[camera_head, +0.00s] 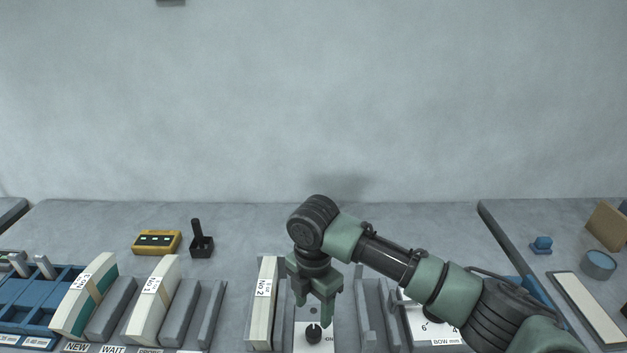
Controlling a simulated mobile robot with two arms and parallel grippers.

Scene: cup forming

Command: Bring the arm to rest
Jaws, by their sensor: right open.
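My right arm (443,289) comes in from the lower right and bends down at its wrist. My right gripper (313,312) points down with its fingers apart and nothing visible between them. It is over a small dark knob-like piece (314,334) on a white plate (324,345); I cannot tell whether they touch. My left gripper is not in view.
An upright block labelled No 2 (262,300) stands close left of my gripper. More labelled blocks (152,300), a blue tray (30,308), a yellow device (157,242) and a black holder (200,243) are further left. The back of the table is mostly clear.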

